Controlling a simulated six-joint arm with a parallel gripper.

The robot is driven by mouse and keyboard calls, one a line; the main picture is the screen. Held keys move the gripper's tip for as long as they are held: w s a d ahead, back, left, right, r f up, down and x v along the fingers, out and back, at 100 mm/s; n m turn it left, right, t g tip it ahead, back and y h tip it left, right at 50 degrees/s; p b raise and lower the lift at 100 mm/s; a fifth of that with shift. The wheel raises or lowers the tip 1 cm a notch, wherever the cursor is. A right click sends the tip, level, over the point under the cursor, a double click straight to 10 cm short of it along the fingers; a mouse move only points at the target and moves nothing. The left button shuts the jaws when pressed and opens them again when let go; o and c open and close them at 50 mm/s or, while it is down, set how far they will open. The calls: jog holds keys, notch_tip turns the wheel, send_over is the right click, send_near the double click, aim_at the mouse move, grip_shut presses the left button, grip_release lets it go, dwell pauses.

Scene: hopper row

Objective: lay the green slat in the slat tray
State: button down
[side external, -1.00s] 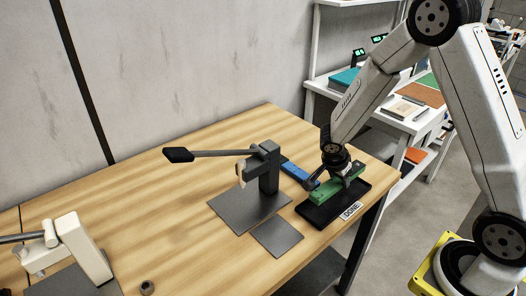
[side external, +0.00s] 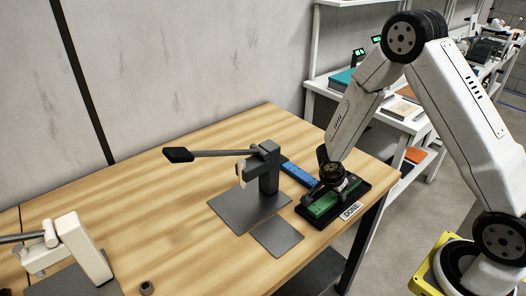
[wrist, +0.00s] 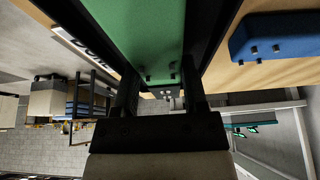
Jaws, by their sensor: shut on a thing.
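The green slat (side external: 322,205) is low over the black slat tray (side external: 362,190), lined up with its length and apparently within its rim. I cannot tell whether it touches the tray floor. The tray has a white "DONE" label (side external: 350,210) on its front. My gripper (side external: 333,184) points down and is shut on the slat. In the wrist view the slat (wrist: 140,30) runs between my two fingers (wrist: 160,92), with small dark pegs near its end.
A blue slat-like piece (side external: 298,173) lies on the wooden table (side external: 150,190) just behind the tray. A dark lever press (side external: 268,168) on a grey plate stands left of the tray, with a grey square plate (side external: 278,237) in front. The table's left middle is clear.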

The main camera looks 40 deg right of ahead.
jog(key=shift+f, duration=0.1)
jog(key=shift+c, duration=0.6)
grip_release()
jog(key=v, duration=1.2)
dwell(0.6)
jog(key=s+a+r+n+t+y, duration=0.2)
jog(key=s+n, duration=0.7)
jog(key=n, duration=0.9)
jog(key=a+r+y, duration=0.2)
jog(key=a, duration=0.2)
jog(key=shift+a+t+y, duration=0.3)
jog(key=shift+a+y, duration=0.1)
